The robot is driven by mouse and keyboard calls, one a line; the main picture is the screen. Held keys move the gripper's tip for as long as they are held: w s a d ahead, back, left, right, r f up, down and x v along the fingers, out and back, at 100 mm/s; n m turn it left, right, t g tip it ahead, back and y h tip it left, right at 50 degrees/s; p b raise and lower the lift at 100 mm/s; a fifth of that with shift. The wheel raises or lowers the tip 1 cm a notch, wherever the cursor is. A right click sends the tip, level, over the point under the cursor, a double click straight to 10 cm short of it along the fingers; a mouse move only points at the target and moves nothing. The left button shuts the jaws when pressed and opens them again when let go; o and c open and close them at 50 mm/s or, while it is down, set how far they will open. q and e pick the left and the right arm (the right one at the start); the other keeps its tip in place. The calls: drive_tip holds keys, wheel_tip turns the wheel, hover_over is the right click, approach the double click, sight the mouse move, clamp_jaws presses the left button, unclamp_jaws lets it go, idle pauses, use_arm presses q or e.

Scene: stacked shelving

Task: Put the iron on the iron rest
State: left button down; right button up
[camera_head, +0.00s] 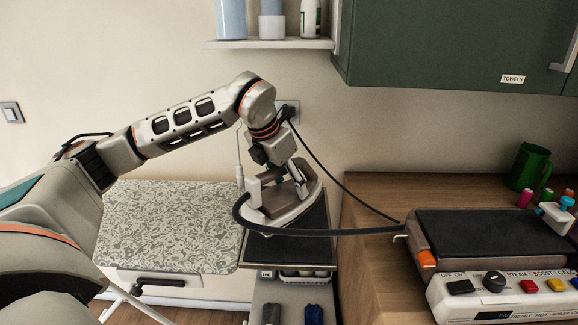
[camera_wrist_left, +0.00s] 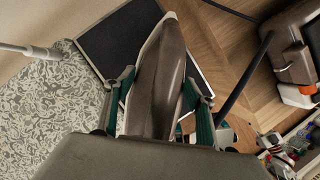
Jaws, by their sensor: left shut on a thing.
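The iron (camera_head: 287,207), grey and white with a black hose, is over a dark flat pad (camera_head: 318,245) at the right end of the patterned ironing board (camera_head: 170,225). I cannot tell whether its base touches the pad. My left gripper (camera_head: 277,178) is shut on the iron from above. In the left wrist view the iron's brown-grey body (camera_wrist_left: 158,85) lies between the green-padded fingers of the left gripper (camera_wrist_left: 160,105), with the dark pad (camera_wrist_left: 120,40) beneath. My right gripper is not in view.
A steam station (camera_head: 490,285) with a dark top and coloured buttons stands on the wooden counter (camera_head: 375,205) at right; the hose runs towards it. A green cabinet (camera_head: 450,50) and shelf (camera_head: 270,44) hang above.

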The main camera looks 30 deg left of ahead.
sight(274, 168)
use_arm(q)
drive_tip(key=shift+f, duration=1.35)
drive_tip(key=shift+w+f, duration=0.1)
drive_tip(key=shift+f, duration=1.5)
drive_tip(key=c, duration=0.8)
unclamp_jaws()
drive_tip(key=shift+f, duration=0.2)
drive_tip(key=shift+r, duration=0.1)
drive_tip(key=v, duration=1.2)
drive_tip(key=shift+s, duration=0.2)
